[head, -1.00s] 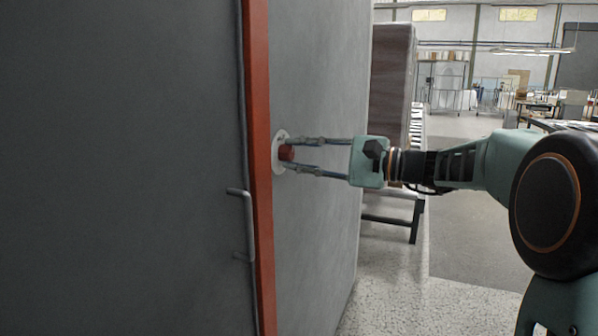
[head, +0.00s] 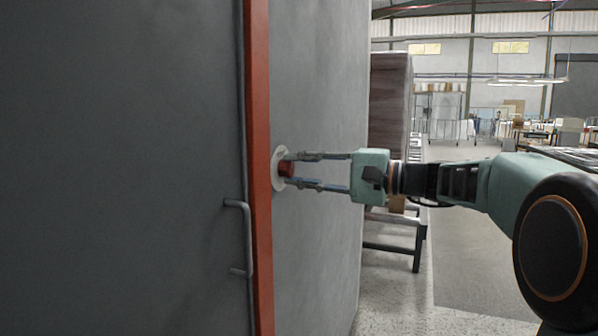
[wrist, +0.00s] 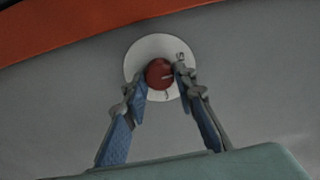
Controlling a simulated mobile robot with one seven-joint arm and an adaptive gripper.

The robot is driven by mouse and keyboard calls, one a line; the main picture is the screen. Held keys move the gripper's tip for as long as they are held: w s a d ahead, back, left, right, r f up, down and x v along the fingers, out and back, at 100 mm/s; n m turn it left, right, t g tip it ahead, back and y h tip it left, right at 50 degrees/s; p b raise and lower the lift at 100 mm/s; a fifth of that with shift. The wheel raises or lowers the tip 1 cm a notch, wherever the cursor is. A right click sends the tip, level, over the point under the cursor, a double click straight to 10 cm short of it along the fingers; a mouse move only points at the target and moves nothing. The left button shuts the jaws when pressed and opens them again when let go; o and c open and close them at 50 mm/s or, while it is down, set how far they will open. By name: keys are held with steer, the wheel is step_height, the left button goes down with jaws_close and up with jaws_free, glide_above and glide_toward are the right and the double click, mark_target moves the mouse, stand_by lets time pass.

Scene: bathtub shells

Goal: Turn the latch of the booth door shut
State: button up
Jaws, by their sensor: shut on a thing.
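The latch is a red knob (head: 287,169) on a round white plate (head: 278,182), fixed to the grey wall panel just right of the orange-red door frame post (head: 258,170). In the wrist view the red knob (wrist: 159,73) sits in the middle of the white plate (wrist: 147,48), which bears small marks. My gripper (head: 292,170) reaches in from the right, with one finger on each side of the knob. In the wrist view my gripper (wrist: 159,76) is shut on the knob, its fingertips at the knob's sides. The grey booth door (head: 120,170) fills the left.
A bent metal handle (head: 246,235) stands out from the door near its edge. The grey wall (head: 325,90) runs back on the right. Beyond it are a dark tall panel (head: 390,105) and a low metal stand (head: 415,245). The floor at the right is open.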

steer(key=o, duration=1.2)
steer(key=shift+c, duration=0.2)
steer(key=v, duration=1.2)
